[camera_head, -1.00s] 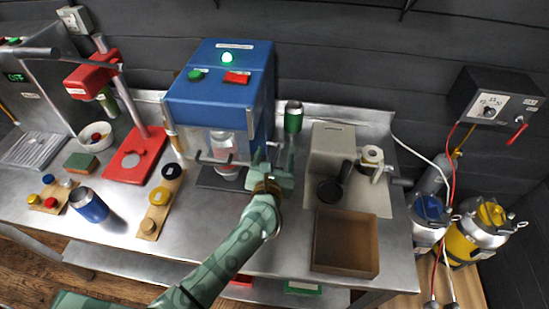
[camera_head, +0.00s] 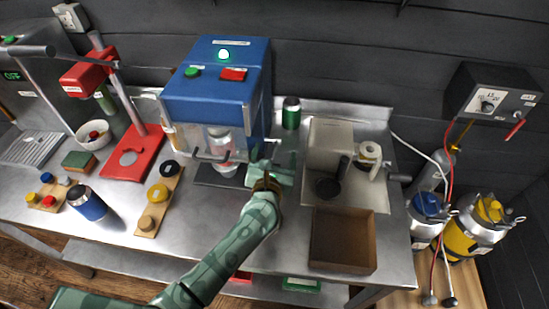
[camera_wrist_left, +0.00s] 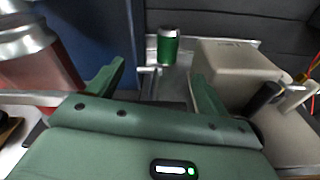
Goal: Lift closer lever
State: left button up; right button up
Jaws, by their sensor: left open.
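The blue closer machine (camera_head: 215,95) stands at the back middle of the bench, with a lit green lamp on top. A grey bar handle (camera_head: 212,157), which looks like its lever, crosses in front of a silver and red can (camera_head: 222,150). My left gripper (camera_head: 272,172) is open and empty, just right of the machine's front. In the left wrist view its fingers (camera_wrist_left: 160,90) are spread wide, and a thin grey upright bar (camera_wrist_left: 149,83) shows between them. I cannot tell whether the fingers touch it. My right gripper is not in view.
A green can (camera_head: 291,113) stands behind my gripper. A beige unit (camera_head: 330,140) and an open brown box (camera_head: 343,240) are to the right. A red press (camera_head: 135,155), a wooden strip with caps (camera_head: 160,200) and a blue can (camera_head: 88,204) are to the left.

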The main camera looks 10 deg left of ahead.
pick_arm(q)
jog(key=shift+s+a+r+p, duration=0.2)
jog(key=shift+s+r+p, duration=0.2)
jog(key=shift+p, duration=0.25)
jog(key=s, duration=0.1)
jog(key=s+r+p, duration=0.1)
jog(key=shift+s, duration=0.35)
jog(key=s+r+p, duration=0.6)
jog(key=s, duration=0.7)
jog(key=shift+s+d+r, duration=0.15)
